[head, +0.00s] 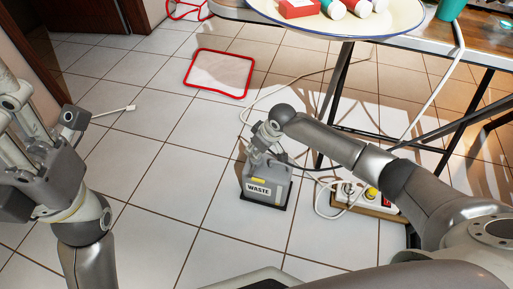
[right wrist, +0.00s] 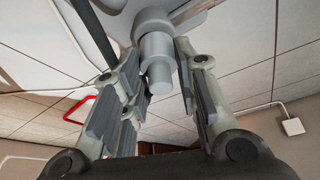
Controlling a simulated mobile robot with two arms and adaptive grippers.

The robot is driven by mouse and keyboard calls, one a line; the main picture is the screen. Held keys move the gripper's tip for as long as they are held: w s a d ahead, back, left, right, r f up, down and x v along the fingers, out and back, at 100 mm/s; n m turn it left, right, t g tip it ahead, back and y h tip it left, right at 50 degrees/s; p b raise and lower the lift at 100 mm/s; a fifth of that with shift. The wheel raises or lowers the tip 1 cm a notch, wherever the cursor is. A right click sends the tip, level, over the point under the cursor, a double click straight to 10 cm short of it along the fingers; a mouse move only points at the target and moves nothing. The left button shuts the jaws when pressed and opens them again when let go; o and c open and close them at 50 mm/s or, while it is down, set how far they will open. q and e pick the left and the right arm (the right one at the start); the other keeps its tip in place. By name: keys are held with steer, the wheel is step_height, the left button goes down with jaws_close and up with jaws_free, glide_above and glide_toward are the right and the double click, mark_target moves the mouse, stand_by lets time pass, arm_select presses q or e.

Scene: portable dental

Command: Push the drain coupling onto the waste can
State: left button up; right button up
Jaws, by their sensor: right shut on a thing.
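The grey waste can (head: 264,187), labelled WASTE, stands upright on the tiled floor. My right gripper (head: 262,150) reaches down to the top of the can and hides part of it. In the right wrist view the grey stepped drain coupling (right wrist: 155,48) sits between the fingers of my right gripper (right wrist: 158,90), which is shut on it. I cannot tell whether the coupling touches the can's spout. My left gripper (head: 25,135) is at the left edge, far from the can; its finger opening is unclear.
A power strip (head: 367,199) with cables lies right of the can. A folding table (head: 400,38) with a tray stands behind, its dark legs near my right arm. A red-edged mat (head: 218,73) lies further back. Floor left of the can is clear.

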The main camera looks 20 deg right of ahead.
steer(key=shift+f, duration=0.4)
stand_by(0.6)
steer(key=o, duration=1)
steer(key=shift+d+r, duration=0.1)
steer(key=shift+r, duration=0.05)
steer(key=v, duration=1.1)
steer(key=shift+s+r, duration=0.15)
steer(key=shift+r, duration=0.2)
